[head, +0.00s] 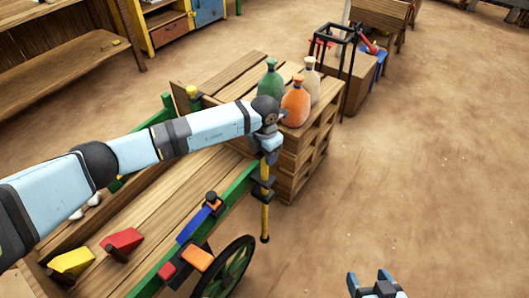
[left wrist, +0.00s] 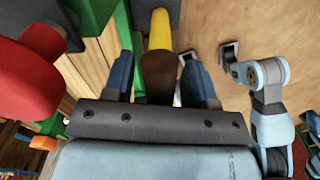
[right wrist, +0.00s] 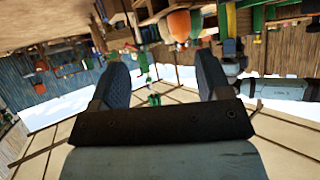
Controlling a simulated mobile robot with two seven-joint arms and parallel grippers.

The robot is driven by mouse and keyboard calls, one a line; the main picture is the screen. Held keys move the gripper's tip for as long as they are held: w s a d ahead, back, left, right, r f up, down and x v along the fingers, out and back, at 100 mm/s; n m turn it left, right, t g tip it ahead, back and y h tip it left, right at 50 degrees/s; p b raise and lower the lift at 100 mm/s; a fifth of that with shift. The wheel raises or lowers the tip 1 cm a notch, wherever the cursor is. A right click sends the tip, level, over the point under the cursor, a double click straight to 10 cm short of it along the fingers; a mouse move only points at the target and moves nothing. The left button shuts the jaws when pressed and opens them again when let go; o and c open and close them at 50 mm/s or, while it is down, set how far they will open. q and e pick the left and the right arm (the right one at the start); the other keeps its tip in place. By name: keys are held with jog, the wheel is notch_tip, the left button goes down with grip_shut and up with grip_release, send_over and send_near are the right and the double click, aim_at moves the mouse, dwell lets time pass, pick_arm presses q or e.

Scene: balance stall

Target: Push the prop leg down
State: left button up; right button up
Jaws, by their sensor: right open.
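The yellow prop leg (head: 265,212) hangs upright at the front corner of the wooden cart, through dark brackets on its green rail (head: 242,184). Its dark foot hangs beside the cart; I cannot tell whether it touches the ground. My left gripper (head: 266,148) is at the leg's upper end and hides its top. The leg's yellow part (left wrist: 160,28) shows beyond. My right gripper (head: 376,288) is open and empty, low over bare ground.
A wooden crate stack (head: 295,165) stands close behind the leg, with a green bottle (head: 270,82), an orange bottle (head: 296,104) and a pale bottle (head: 310,82) on top. The cart's green wheel (head: 232,270) is in front. Open dirt floor (head: 420,180) lies right.

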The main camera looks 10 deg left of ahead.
aim_at(265, 174)
pick_arm(q)
grip_shut()
notch_tip(265, 174, down, 4)
jog(key=shift+s+r+b, duration=0.1)
jog(key=shift+s+b, duration=0.05)
jog(key=shift+b, duration=1.1)
notch_tip(265, 174, down, 6)
jog(key=b, duration=0.2)
jog(key=shift+b, duration=0.4)
jog(key=shift+f, duration=0.3)
pick_arm(e)
jog(key=shift+w+a+f+t+y, duration=0.1)
jog(key=shift+a+t+y, duration=0.2)
jog(key=shift+a, duration=0.2)
pick_arm(q)
jog(key=shift+o, duration=1.1)
grip_release()
jog(key=shift+f, duration=0.1)
pick_arm(e)
jog(key=shift+w+d+f, duration=0.1)
jog(key=shift+d+f, duration=0.05)
jog(key=shift+f, duration=0.05)
